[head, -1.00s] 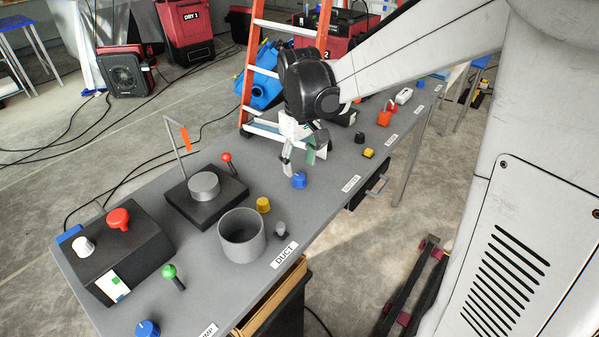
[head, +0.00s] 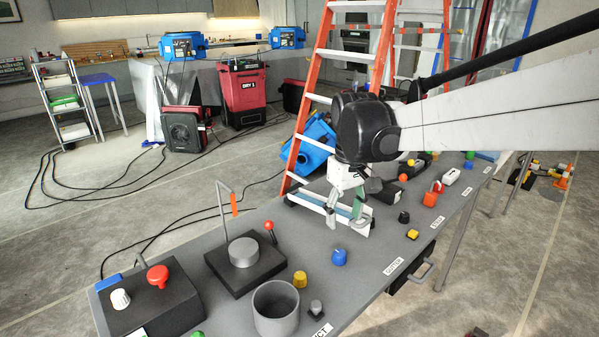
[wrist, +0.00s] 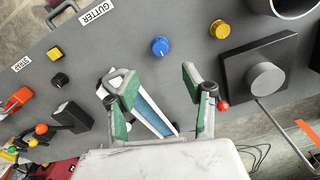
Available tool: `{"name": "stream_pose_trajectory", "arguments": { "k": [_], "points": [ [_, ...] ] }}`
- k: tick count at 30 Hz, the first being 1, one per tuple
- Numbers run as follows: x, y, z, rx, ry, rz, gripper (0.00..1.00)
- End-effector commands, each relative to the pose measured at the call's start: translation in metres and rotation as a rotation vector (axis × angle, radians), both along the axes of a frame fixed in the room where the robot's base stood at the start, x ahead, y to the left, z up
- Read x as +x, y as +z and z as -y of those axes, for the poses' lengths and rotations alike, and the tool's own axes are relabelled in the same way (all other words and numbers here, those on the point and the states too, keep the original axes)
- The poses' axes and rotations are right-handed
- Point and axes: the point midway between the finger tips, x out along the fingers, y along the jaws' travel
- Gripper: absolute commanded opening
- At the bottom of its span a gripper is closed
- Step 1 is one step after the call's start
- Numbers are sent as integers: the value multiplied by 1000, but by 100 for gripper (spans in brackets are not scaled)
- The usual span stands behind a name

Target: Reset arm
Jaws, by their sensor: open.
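My gripper (head: 346,217) is open and empty above the grey table (head: 376,232), its green-padded fingers pointing down. In the wrist view the two fingers (wrist: 160,84) are spread apart. A white, blue-lined gutter piece (wrist: 151,110) lies on the table partly behind the left finger in that view. It also shows beside the gripper in the head view (head: 315,202). A blue knob (head: 339,257) stands on the table just in front of the gripper; it also shows beyond the fingertips in the wrist view (wrist: 160,46).
A black block with a grey disc (head: 243,252) and bent rod, a grey cup (head: 276,308), a yellow knob (head: 300,279) and a control box (head: 155,302) occupy the near table. An orange ladder (head: 325,100) stands behind it. A red clamp-like item (head: 432,195) is farther right.

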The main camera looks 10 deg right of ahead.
Motion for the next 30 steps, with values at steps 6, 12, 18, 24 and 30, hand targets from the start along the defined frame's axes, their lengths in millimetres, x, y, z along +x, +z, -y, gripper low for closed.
{"name": "stream_pose_trajectory", "arguments": {
  "k": [6,12,18,24,30],
  "points": [
    [-37,14,0,3,-50,98,45],
    [-76,22,0,13,-110,214,45],
    [-114,23,0,30,-169,328,45],
    [-149,16,0,54,-225,443,45],
    [-176,4,0,81,-274,542,45]
  ]
}}
